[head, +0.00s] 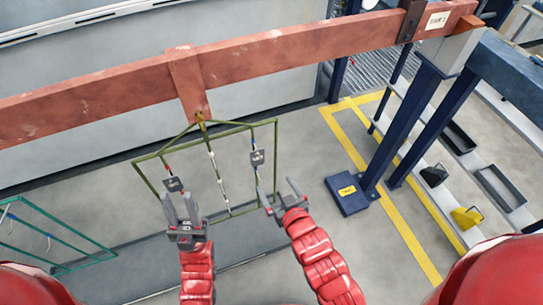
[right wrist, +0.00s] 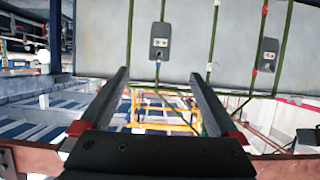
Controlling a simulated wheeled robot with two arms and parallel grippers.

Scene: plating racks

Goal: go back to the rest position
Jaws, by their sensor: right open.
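A green rack frame (head: 154,155) hangs from a hook (head: 201,120) under the red beam. Two dark grey tags hang in it, a left tag (head: 174,184) and a right tag (head: 257,157). My right gripper (head: 277,188) is open and empty, below and right of the right tag. In the right wrist view, its fingers (right wrist: 158,76) are wide apart, with a tag (right wrist: 159,42) beyond the gap and another tag (right wrist: 268,55) to the right.
The red beam (head: 110,81) crosses above the rack. A second green rack (head: 62,270) is at the lower left. A blue post (head: 407,115) stands at right by yellow floor lines (head: 355,152). Shelves with black bins (head: 458,138) and a yellow bin (head: 466,217) are further right.

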